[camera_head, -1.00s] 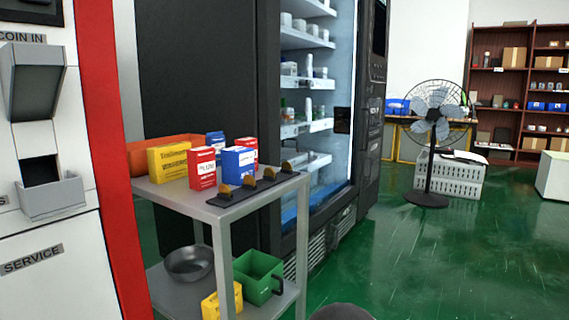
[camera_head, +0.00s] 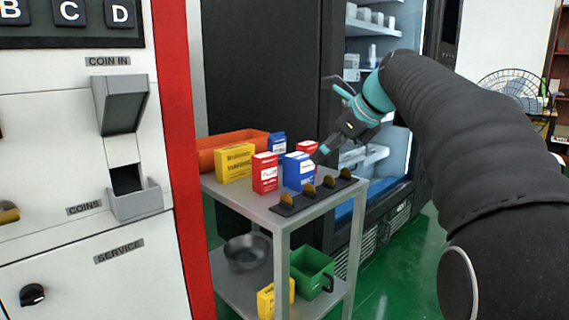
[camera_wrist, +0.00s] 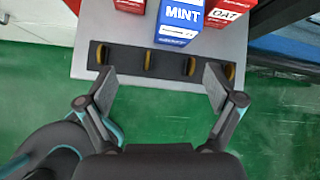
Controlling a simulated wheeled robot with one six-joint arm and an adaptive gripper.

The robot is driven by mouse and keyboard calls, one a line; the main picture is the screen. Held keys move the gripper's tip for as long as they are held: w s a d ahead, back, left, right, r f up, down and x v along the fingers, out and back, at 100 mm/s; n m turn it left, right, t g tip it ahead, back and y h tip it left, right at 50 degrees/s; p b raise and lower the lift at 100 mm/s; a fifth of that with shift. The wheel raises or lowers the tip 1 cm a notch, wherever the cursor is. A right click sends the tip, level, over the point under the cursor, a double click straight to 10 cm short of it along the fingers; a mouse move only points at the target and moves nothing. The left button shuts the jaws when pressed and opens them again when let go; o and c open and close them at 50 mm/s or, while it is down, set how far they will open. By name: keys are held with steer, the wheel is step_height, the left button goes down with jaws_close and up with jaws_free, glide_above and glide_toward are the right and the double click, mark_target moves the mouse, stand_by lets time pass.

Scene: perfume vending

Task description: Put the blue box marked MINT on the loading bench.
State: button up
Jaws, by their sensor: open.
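The blue box marked MINT (camera_wrist: 180,20) stands on a grey cart (camera_wrist: 85,62) in the wrist view, its lettering readable. In the head view the front blue box (camera_head: 298,172) stands beside a red box, near the cart's right side. My gripper (camera_wrist: 160,84) is open and empty, its two fingers apart, below the MINT box in the wrist view and over the cart's edge. In the head view my gripper (camera_head: 322,152) is just right of the front blue box, partly hidden. I cannot tell which surface is the loading bench.
A black strip with several brass coins (camera_head: 308,190) lies along the cart's front edge. Red boxes (camera_head: 265,172), a yellow box (camera_head: 234,163) and an orange bin (camera_head: 222,141) crowd the cart top. A vending cabinet (camera_head: 260,70) stands behind; a coin machine (camera_head: 75,190) is at left.

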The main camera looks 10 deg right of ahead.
mark_target(299, 166)
steer(key=w+a+f, duration=0.1)
steer(key=w+f, duration=0.1)
steer(key=w, duration=0.1)
steer(key=w+a+f+m+b, duration=0.1)
steer(key=w+a+f, duration=0.1)
steer(key=w+f, duration=0.1)
steer(key=w+a+f+m+b, duration=0.1)
steer(key=w+f, duration=0.1)
steer(key=w, duration=0.2)
steer(key=shift+w+a+f+y, duration=0.2)
steer(key=shift+w+f+y, duration=0.05)
steer(key=shift+f+y, duration=0.1)
steer(key=shift+r, duration=0.1)
steer(key=c, duration=1.5)
